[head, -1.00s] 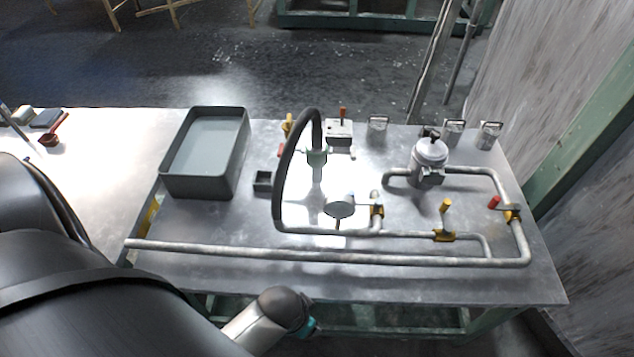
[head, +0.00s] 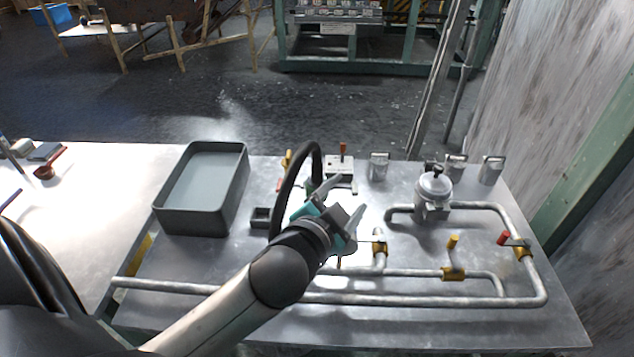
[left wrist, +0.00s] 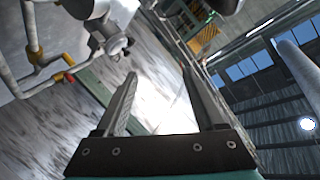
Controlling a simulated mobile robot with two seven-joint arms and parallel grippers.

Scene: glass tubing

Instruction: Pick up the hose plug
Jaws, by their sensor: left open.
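The black hose (head: 284,190) arches up from the pipework on the metal table, and its right end comes down behind my left gripper (head: 351,194). The plug at that end is mostly hidden by the gripper, so I cannot make out its shape. My left gripper is open, its two grey fingers spread and pointing up and right, just beside the hose end. Whether it touches the hose I cannot tell. In the left wrist view the open fingers (left wrist: 160,78) have nothing between them; no hose shows there. My right gripper is not in view.
A grey bin (head: 165,219) and a small dark box (head: 260,218) stand left of the hose. Metal pipes (head: 420,301) with yellow valves (head: 452,272) run along the front and right. A grey pump-like unit (head: 433,190) stands at the right. A red-handled device (head: 340,168) is behind.

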